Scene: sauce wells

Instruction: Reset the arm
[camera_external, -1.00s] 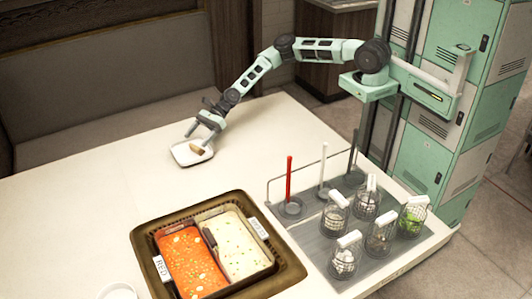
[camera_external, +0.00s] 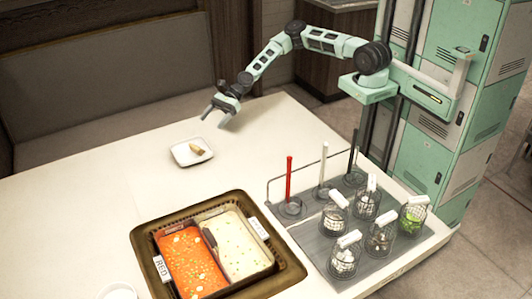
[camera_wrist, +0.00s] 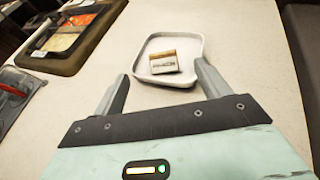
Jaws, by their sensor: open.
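My gripper (camera_external: 219,114) is open and empty, raised above the far part of the white table (camera_external: 120,190). Its two fingers also show spread apart in the wrist view (camera_wrist: 160,90). A small white plate (camera_external: 180,158) lies on the table below and to the left of my gripper, with a small brown piece of food (camera_external: 197,149) on it. In the wrist view the plate (camera_wrist: 150,48) and the brown-edged piece (camera_wrist: 163,62) lie beyond the fingertips, apart from them.
A divided pot with red soup (camera_external: 190,265) and pale soup (camera_external: 238,245) sits in a dark frame at the front. A grey rack (camera_external: 310,235) at the right holds several wire baskets and upright ladles. A bench stands behind the table.

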